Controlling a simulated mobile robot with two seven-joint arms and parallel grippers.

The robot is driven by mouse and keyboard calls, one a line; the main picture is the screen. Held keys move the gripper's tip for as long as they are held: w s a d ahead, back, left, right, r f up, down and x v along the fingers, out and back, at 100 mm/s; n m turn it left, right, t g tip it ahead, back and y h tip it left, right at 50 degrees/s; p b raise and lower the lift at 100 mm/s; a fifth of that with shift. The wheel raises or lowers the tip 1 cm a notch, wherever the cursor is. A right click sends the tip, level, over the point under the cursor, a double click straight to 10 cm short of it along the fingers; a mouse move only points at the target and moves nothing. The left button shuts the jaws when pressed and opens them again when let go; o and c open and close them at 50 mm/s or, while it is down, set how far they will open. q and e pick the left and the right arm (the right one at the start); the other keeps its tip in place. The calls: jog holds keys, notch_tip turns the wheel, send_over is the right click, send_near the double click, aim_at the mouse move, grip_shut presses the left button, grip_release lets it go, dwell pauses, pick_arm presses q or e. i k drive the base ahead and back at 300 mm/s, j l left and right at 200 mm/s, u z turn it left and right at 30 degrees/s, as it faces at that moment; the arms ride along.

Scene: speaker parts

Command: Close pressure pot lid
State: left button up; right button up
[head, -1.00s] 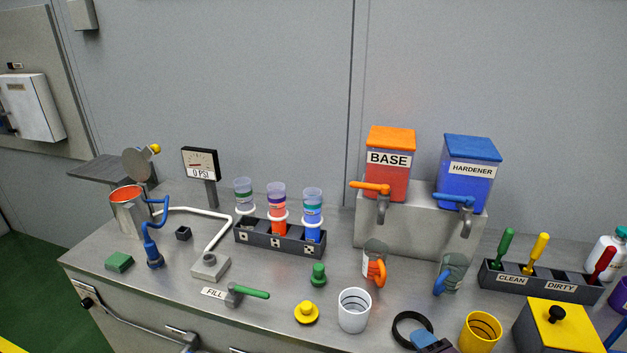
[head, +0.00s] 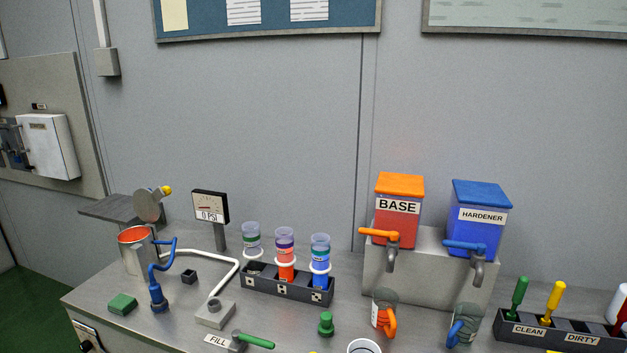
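The pressure pot (head: 135,262) is a grey cylinder at the left end of the table, with an orange-red rim and inside. Its round grey lid (head: 147,206) stands raised, tilted up behind the pot and apart from the rim. A yellow knob (head: 167,190) sticks out at the lid's upper right. The pot is open. Neither of my grippers is in view.
A white pipe (head: 229,268) runs from near the pot to a grey block (head: 215,313). A green block (head: 122,304) and a small dark block (head: 189,276) lie near the pot. A rack of cups (head: 289,287) and the BASE and HARDENER dispensers (head: 397,213) stand to the right.

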aim_at(146, 202)
jog(key=u, duration=0.4)
jog(key=i+j+u, duration=0.15)
jog(key=j, duration=0.25)
jog(key=i+j+u, duration=0.1)
jog(key=j, duration=0.3)
jog(key=i+j+u, duration=0.3)
jog(key=j+u, duration=0.2)
jog(key=i+j+u, duration=1.1)
jog(key=i, duration=1)
jog(key=i+z, duration=0.35)
jog(key=i+j+z, duration=0.1)
jog(key=z, duration=0.25)
jog(key=i+j+z, duration=0.15)
jog(key=i+z, duration=0.35)
jog(key=z, duration=0.3)
jog(key=i+j+z, duration=0.1)
jog(key=z, duration=0.35)
jog(key=j+z, duration=0.2)
jog(key=z, duration=0.2)
